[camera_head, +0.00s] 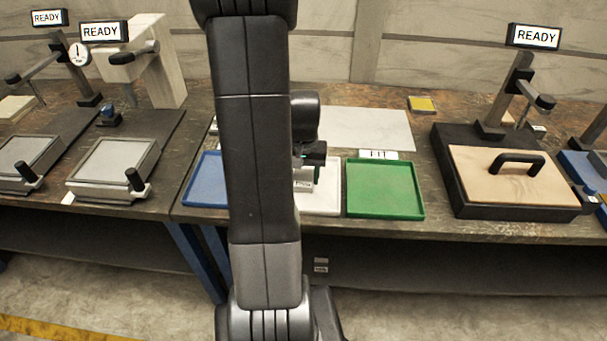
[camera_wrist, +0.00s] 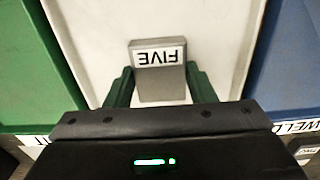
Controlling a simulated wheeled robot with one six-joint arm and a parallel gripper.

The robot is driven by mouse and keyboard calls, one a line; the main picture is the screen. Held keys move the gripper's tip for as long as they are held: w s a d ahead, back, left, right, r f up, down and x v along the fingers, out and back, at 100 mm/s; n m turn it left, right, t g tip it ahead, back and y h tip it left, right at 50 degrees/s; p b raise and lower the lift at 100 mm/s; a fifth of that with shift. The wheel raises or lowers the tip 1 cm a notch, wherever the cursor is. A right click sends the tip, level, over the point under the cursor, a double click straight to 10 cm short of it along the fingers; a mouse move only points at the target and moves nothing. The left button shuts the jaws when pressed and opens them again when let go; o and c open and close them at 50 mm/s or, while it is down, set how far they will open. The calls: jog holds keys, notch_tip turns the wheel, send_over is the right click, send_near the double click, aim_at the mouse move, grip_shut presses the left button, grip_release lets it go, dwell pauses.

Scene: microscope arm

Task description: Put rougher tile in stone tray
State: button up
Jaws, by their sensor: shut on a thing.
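The white tray, which looks like the stone tray (camera_wrist: 225,25), lies under the tile. I cannot tell whether the tile touches the tray floor. In the head view my gripper (camera_head: 304,170) is over the white tray (camera_head: 325,203), which is partly hidden behind my arm. Which tile is rougher cannot be told from here.
A green tray (camera_head: 385,188) is right of the white tray, and a blue tray (camera_head: 207,182) is left of it. A FIT label (camera_head: 378,155) stands behind. A black device with a wooden handled plate (camera_head: 522,180) stands farther right.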

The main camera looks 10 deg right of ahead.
jog(key=shift+f, duration=0.1)
jog(key=o, duration=1.4)
notch_tip(320, 180, up, 12)
jog(key=shift+p, duration=0.3)
send_over(304, 178)
jog(key=shift+f, duration=4)
